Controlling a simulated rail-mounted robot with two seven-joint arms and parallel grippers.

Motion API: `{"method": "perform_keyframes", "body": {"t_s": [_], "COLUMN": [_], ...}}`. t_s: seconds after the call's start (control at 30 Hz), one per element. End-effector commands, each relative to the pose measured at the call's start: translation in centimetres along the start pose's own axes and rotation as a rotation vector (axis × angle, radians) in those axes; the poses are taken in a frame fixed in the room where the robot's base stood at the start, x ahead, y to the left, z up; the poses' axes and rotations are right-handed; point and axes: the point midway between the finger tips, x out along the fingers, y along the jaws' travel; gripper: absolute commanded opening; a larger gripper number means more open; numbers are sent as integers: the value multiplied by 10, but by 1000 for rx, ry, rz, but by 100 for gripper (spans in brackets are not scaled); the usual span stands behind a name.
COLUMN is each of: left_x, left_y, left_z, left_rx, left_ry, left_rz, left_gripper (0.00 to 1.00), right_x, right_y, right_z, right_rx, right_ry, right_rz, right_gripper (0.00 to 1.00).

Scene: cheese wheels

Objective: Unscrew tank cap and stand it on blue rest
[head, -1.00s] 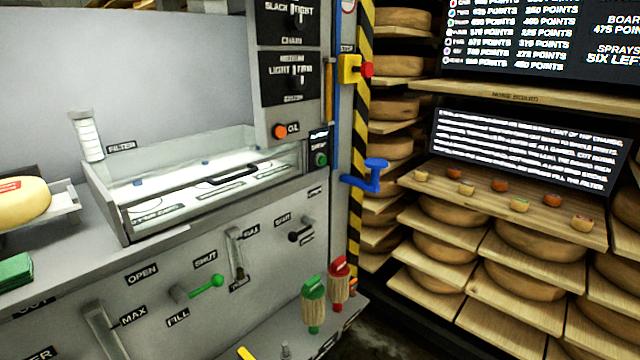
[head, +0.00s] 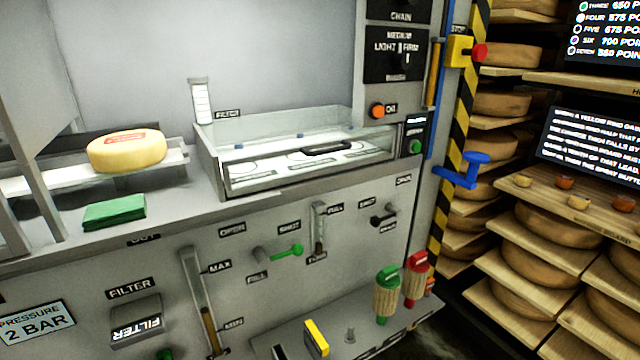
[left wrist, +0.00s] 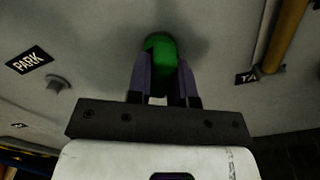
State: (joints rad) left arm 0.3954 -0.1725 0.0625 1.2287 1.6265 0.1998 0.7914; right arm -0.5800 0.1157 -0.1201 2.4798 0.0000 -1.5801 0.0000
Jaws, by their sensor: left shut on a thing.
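In the left wrist view my left gripper (left wrist: 165,92) is shut on a rounded green thing (left wrist: 161,55), which looks like the tank cap, against a grey panel. A label beginning "TA" (left wrist: 246,77) is to its right. Whether the cap is still seated in the panel is hidden. A blue bracket (head: 470,172), possibly the blue rest, sticks out beside the striped post in the head view and holds nothing. Neither gripper shows in the head view.
The wrist view shows a peg (left wrist: 58,83) by a PARK label (left wrist: 29,61), and a yellow pipe (left wrist: 286,32). The head view shows a yellow cheese wheel (head: 127,152), a green cloth (head: 114,211), red and green brushes on a low ledge, and shelves of wheels at right.

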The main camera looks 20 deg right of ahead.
Motion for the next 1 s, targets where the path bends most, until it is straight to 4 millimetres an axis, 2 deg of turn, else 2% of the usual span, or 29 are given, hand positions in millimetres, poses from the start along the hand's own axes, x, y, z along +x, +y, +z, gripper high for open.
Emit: {"method": "perform_keyframes", "body": {"t_s": [0.33,0.37,0.63,0.87,1.0], "left_x": [0,0,0,0,-10], "left_y": [0,0,0,0,1], "left_z": [0,0,0,0,1], "left_rx": [-14,-14,-13,-12,-12], "left_ry": [0,0,0,0,0], "left_rz": [0,0,0,0,-1], "left_gripper": [0,23,49,50,50], "right_x": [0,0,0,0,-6], "right_y": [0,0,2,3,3], "right_z": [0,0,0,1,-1], "right_rx": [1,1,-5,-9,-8], "right_ry": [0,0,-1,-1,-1], "right_rz": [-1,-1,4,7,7], "right_gripper": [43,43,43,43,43]}}
